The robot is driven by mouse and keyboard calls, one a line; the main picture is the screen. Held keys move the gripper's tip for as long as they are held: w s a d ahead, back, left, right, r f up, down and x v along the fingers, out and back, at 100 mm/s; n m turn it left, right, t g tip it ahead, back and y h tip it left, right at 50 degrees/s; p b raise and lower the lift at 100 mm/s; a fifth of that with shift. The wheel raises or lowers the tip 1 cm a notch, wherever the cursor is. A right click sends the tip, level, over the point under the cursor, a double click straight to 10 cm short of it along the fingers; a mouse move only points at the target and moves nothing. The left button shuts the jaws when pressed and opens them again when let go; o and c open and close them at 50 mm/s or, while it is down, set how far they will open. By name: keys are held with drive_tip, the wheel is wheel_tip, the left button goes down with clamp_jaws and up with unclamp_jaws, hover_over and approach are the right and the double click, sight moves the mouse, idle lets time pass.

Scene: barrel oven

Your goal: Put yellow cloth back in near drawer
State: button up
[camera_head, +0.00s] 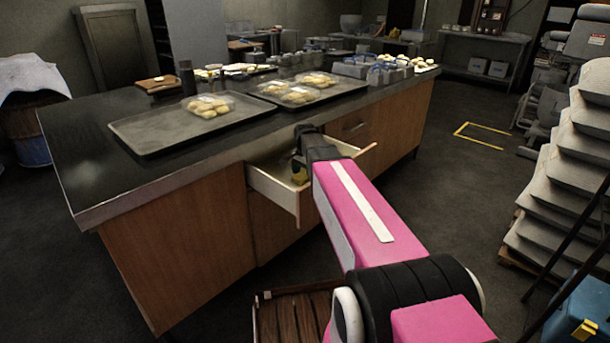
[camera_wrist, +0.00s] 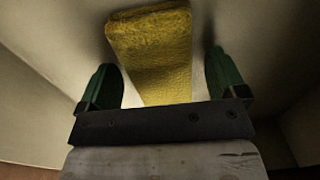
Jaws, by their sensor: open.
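The near drawer (camera_head: 272,190) of the counter is pulled open, with pale inner walls. The yellow cloth (camera_wrist: 152,50) shows large in the wrist view, between and beyond my fingers, inside the pale-walled drawer. In the head view only a small yellow bit of the cloth (camera_head: 300,177) shows beneath my gripper (camera_head: 300,166). My gripper reaches down into the drawer. In the wrist view its two green fingers (camera_wrist: 162,84) are spread apart, with a gap on each side of the cloth. Whether the cloth rests on the drawer floor is hard to tell.
The dark countertop (camera_head: 85,165) above the drawer overhangs it. Trays with packed food (camera_head: 208,106) stand on it. A stack of pale slabs (camera_head: 570,160) stands at the right, with a blue box (camera_head: 585,310) at lower right. The floor (camera_head: 440,190) beyond my arm is clear.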

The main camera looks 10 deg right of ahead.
sight(305, 174)
wheel_tip(305, 174, up, 12)
idle(0.6)
